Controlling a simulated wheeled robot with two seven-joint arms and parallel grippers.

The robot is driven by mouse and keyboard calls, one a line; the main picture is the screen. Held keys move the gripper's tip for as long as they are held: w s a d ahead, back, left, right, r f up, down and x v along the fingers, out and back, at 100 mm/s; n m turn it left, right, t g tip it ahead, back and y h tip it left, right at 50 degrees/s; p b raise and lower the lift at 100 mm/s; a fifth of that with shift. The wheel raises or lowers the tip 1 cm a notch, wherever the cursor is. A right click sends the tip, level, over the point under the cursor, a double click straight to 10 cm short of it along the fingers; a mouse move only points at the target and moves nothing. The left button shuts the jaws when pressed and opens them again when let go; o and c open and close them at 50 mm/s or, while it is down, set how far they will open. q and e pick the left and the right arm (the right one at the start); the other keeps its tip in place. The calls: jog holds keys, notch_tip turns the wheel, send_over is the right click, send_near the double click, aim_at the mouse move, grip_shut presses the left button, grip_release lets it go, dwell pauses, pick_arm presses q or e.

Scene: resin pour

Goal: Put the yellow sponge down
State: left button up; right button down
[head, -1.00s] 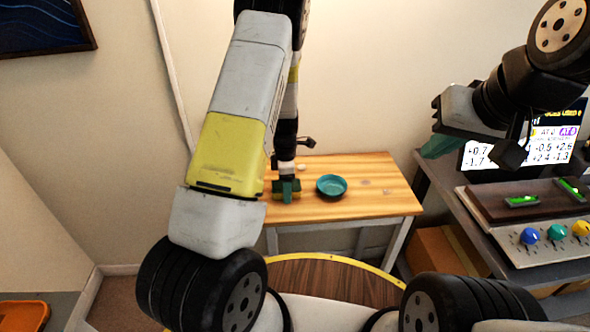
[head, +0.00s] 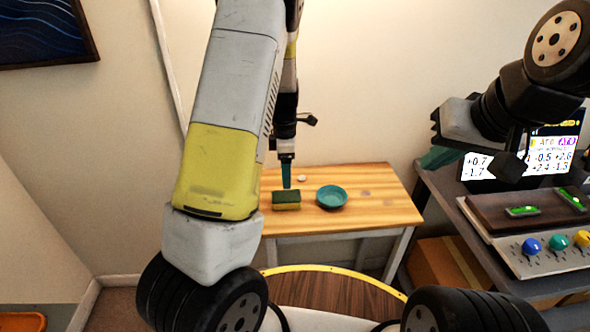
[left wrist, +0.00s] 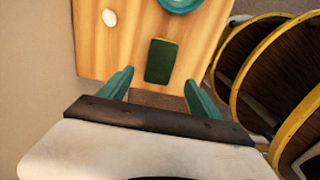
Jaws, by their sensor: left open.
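The yellow sponge (head: 287,200) lies flat on the wooden table (head: 375,205), with its dark green scouring side up. It also shows in the left wrist view as a green rectangle (left wrist: 161,61). My left gripper (head: 286,172) is above the sponge, apart from it. In the left wrist view its teal fingers (left wrist: 158,88) are spread wide, with nothing between them. My right gripper (head: 437,157) is at the right, in front of the screen; whether its jaws are open is unclear.
A teal bowl (head: 332,197) stands just right of the sponge. A small white round object (head: 301,178) lies behind it. A side desk (head: 440,200) at the right holds a lit screen (head: 478,166) and a panel with coloured knobs (head: 540,252). The table's right part is clear.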

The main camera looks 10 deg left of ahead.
pick_arm(q)
jog(key=s+d+r+m+t+h, duration=0.1)
jog(key=s+r+m+t, duration=0.1)
jog(key=s+r+m, duration=0.55)
jog(key=s+d+r+m+t+h, duration=0.15)
jog(key=s+r+m, duration=0.25)
jog(key=r, duration=0.7)
jog(key=s+r+m+t, duration=0.1)
jog(key=s+r+m, duration=0.2)
jog(key=s+m, duration=0.2)
jog(key=s+r+m+t, duration=0.1)
jog(key=s+r+m, duration=0.2)
jog(key=s+m, duration=0.2)
jog(key=s, duration=0.2)
jog(key=shift+s+a+r+t, duration=0.15)
jog(key=shift+s+r+t, duration=0.15)
jog(key=shift+s+t, duration=0.1)
jog(key=shift+o, duration=0.2)
